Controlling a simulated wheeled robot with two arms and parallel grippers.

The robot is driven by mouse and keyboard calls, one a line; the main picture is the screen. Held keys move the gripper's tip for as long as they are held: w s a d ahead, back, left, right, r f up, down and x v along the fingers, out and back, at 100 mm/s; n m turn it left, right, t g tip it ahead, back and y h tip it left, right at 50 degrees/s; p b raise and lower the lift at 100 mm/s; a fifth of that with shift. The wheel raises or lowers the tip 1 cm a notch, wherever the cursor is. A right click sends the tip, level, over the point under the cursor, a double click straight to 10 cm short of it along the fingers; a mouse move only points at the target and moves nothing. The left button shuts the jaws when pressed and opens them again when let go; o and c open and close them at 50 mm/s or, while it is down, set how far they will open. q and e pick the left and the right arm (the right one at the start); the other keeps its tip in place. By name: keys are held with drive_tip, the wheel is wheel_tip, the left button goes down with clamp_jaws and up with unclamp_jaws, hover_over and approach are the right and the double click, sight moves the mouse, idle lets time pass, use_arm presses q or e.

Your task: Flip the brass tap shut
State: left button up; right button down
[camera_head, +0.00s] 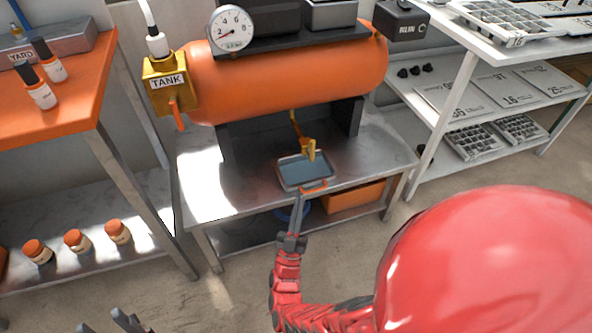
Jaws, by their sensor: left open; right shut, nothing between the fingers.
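The brass tap (309,148) hangs under the front of the orange tank (290,80), on a thin brass pipe. It is small in the view, and I cannot tell the lever's position clearly. My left gripper (122,320) is open and low at the bottom left, far from the tap.
The metal bench (378,155) has bare room to the right of the tray. A yellow box labelled TANK (168,82) with an orange lever and a pressure gauge (231,29) are on the tank. An orange-topped table (78,95) stands left, and shelves (440,115) stand right.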

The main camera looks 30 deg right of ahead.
idle(0.3)
drive_tip(key=p, duration=0.2)
approach(312, 145)
wheel_tip(312, 145, up, 4)
drive_tip(key=shift+w+d+b, duration=0.65)
drive_tip(key=shift+w+d, duration=0.75)
drive_tip(key=shift+d, duration=0.1)
